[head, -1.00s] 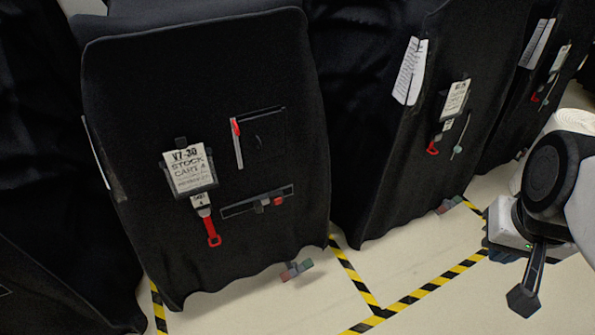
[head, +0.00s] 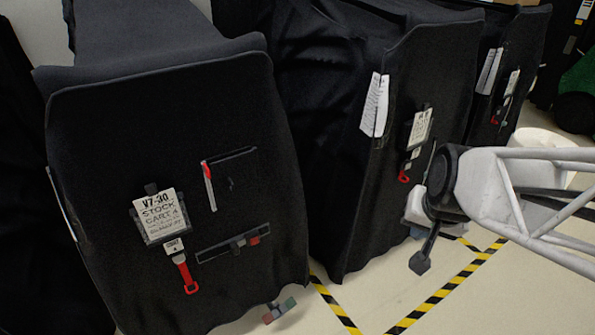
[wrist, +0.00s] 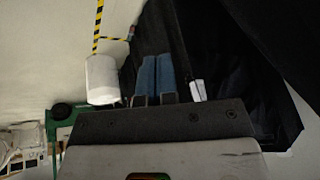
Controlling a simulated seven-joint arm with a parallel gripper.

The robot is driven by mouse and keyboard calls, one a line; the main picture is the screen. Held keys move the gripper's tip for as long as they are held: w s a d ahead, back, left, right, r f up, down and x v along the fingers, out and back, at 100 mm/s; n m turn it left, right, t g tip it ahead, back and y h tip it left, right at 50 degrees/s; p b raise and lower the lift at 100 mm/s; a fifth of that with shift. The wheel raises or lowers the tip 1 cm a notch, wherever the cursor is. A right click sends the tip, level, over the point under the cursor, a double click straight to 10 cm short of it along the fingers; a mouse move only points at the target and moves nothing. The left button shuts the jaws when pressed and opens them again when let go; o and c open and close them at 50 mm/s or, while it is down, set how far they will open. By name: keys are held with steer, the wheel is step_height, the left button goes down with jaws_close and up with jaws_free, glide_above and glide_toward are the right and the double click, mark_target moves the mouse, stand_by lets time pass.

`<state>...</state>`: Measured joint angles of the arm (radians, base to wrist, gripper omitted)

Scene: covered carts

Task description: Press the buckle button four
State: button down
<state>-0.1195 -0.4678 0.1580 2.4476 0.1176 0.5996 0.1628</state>
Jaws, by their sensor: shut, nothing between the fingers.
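The nearest black-covered cart (head: 120,115) fills the left of the head view. Its front bears a white card (head: 160,215) reading V7-30 STOCK CART 4. Below hangs a small pale tag or buckle piece (head: 175,247) with a red pull loop (head: 188,275). To their right, a grey horizontal strap (head: 215,252) carries a buckle (head: 237,244) with a small red part (head: 254,240). My gripper (head: 420,262) is shut and empty, right of this cart and apart from it. In the wrist view its fingers (wrist: 156,62) lie together; the buckle is not recognizable there.
A second covered cart (head: 335,190) stands just behind my gripper in the head view, with a third (head: 515,75) farther right. A red-edged pocket (head: 232,175) is above the strap. A coloured block (head: 279,310) lies by the first cart's hem.

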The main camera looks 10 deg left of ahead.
mark_target(255, 241)
steer(key=w+a+f+m+t+y, duration=0.1)
steer(key=w+a+f+m+t, duration=0.45)
steer(key=w+a+f, duration=1.6)
steer(key=s+a+f+m+t+h, duration=0.1)
steer(key=s+a+f+m+t, duration=0.1)
steer(key=a+f, duration=0.4)
steer(key=s+a+f+m+t+h, duration=0.1)
steer(key=s+a+f, duration=0.4)
steer(key=f, duration=1)
steer(key=shift+s+a+f+m+t, duration=0.25)
steer(key=shift+a+m+t, duration=0.5)
steer(key=shift+a+t, duration=0.45)
steer(key=shift+w+a, duration=0.1)
steer(key=shift+a, duration=0.05)
steer(key=w+a, duration=0.6)
steer(key=shift+w+a, duration=0.15)
stand_by(0.8)
steer(key=shift+w+a, duration=0.15)
steer(key=shift+w, duration=0.05)
